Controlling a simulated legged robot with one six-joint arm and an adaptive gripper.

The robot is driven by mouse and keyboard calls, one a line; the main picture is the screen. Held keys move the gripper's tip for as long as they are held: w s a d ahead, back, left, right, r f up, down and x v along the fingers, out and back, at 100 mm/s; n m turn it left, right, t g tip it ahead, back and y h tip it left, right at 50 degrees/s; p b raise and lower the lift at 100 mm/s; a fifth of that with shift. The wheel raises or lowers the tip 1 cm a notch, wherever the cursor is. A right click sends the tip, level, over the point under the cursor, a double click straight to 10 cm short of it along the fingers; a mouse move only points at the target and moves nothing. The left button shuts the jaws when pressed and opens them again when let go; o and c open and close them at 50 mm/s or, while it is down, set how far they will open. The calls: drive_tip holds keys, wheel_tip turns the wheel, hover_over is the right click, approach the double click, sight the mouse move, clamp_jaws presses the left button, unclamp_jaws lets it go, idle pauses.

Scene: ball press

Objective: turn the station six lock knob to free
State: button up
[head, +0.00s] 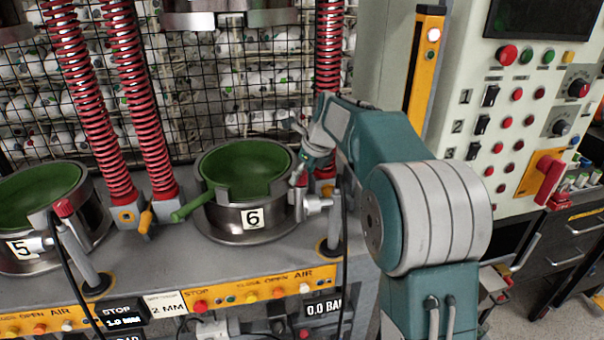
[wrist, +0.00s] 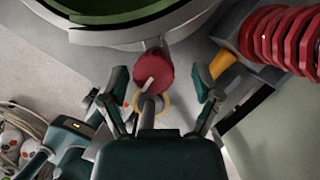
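Station six is a round steel mould (head: 253,219) with a green inside and a "6" label. In the wrist view its rim shows at the top. The lock knob (wrist: 153,66), red and round with a pale pointer line, sits just below that rim. In the head view my gripper and arm mostly hide the knob. My gripper (wrist: 159,82) is open, with one finger on each side of the knob and gaps showing between. In the head view my gripper (head: 302,156) is at the right side of mould six, pointing down.
Station five's mould (head: 92,224) stands at the left with its own red knob (head: 63,207). Red springs on columns (head: 143,100) rise behind. A green handle (head: 190,207) sticks out left of mould six. A control panel (head: 530,110) stands at the right.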

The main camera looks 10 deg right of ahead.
drive_tip(key=shift+a, duration=0.1)
clamp_jaws()
drive_tip(key=shift+a, duration=0.3)
drive_tip(key=shift+d+n, duration=0.15)
drive_tip(key=shift+n, duration=0.15)
drive_tip(key=n+g, duration=0.1)
drive_tip(key=n, duration=0.2)
drive_tip(key=n+g+y, duration=0.1)
drive_tip(key=n, duration=0.2)
drive_tip(key=shift+w+y, duration=0.15)
drive_tip(key=shift+y, duration=0.15)
drive_tip(key=n+g, duration=0.2)
drive_tip(key=n, duration=0.3)
drive_tip(key=shift+n, duration=0.3)
